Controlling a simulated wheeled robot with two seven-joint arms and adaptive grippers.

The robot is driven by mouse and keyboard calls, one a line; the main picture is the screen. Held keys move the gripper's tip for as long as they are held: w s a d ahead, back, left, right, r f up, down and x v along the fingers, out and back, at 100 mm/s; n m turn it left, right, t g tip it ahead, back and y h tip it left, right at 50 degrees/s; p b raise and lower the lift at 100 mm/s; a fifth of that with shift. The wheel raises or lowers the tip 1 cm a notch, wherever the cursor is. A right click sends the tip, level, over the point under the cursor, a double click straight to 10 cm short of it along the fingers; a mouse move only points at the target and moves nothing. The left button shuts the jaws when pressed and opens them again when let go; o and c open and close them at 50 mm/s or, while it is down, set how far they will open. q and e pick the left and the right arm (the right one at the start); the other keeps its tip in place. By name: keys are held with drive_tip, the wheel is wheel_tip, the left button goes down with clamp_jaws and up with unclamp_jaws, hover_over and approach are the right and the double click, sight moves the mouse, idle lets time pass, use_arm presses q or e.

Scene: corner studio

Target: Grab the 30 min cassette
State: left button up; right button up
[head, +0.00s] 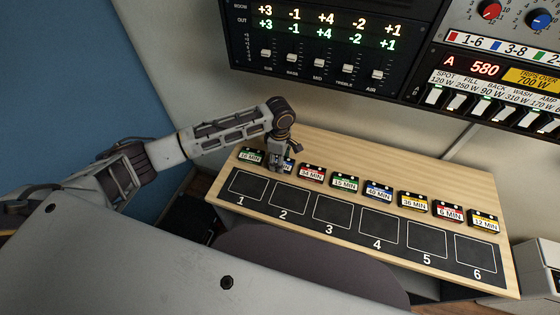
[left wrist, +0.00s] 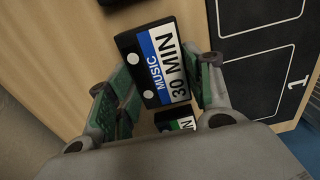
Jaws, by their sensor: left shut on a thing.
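The 30 min cassette (left wrist: 165,62) is black with a white and blue label reading MUSIC 30 MIN. In the left wrist view it sits between the two green-padded fingers of my left gripper (left wrist: 160,88), which is shut on it. In the head view my left gripper (head: 279,164) points down at the second place in the cassette row and hides most of this cassette. I cannot tell whether it is clear of the table. The green-labelled 10 min cassette (head: 250,155) lies just to its left. My right gripper is not in view.
The red-labelled 34 min cassette (head: 312,173) lies close on the right, with several more cassettes beyond. Empty numbered black squares 1 (head: 248,184) to 6 run along the front of the wooden table (head: 330,146). Mixer panels (head: 320,45) stand behind.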

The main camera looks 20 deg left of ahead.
use_arm(q)
wheel_tip(320, 180, up, 8)
drive_tip(key=shift+r, duration=0.85)
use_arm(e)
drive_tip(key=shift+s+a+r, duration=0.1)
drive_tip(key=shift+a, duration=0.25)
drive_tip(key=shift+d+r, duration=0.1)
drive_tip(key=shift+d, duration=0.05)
